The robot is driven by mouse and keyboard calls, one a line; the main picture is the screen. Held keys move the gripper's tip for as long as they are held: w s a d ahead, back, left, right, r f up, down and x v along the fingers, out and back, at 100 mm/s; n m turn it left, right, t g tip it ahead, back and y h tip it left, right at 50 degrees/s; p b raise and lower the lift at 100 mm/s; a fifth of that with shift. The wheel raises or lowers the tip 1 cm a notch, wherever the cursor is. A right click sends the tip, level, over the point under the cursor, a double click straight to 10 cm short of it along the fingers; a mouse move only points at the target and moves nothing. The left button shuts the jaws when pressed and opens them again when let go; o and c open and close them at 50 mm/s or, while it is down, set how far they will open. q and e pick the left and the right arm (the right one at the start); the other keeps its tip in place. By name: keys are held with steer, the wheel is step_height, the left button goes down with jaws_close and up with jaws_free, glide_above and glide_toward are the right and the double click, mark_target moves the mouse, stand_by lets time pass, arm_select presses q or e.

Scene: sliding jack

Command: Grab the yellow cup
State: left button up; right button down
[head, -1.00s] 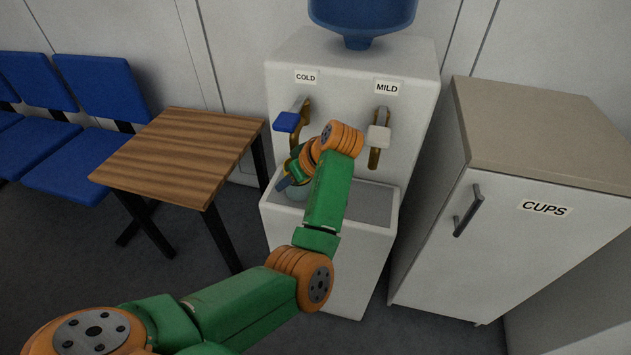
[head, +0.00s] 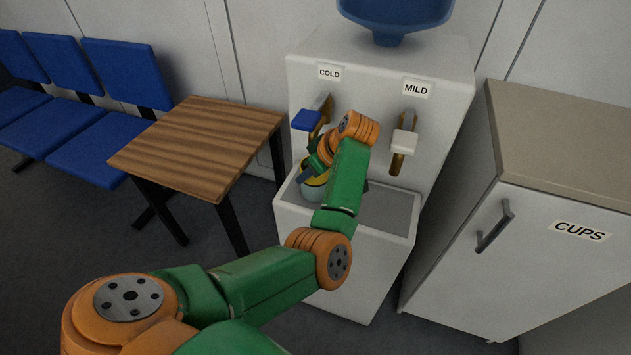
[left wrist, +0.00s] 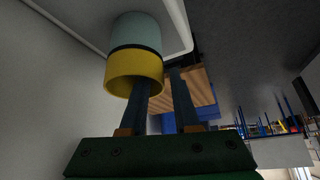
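The yellow cup (head: 315,181) has a yellow band at its open rim and a pale blue-grey body. It stands in the basin of the water dispenser (head: 390,210), below the COLD tap (head: 306,121). In the left wrist view the cup (left wrist: 134,67) appears upside down, its opening towards the camera. My left gripper (head: 305,173) is at the cup's rim, partly hiding it. In the left wrist view its fingers (left wrist: 160,82) are apart. One finger overlaps the cup's opening and seems to reach inside; the other is outside the wall. My right gripper is not in view.
The MILD tap (head: 403,144) is to the right of my left forearm. A wooden table (head: 195,145) and blue chairs (head: 70,125) stand to the left. A white cabinet (head: 510,260) labelled CUPS, with a handle, stands to the right.

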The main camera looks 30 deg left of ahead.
arm_select(q)
jaws_close()
stand_by(1.2)
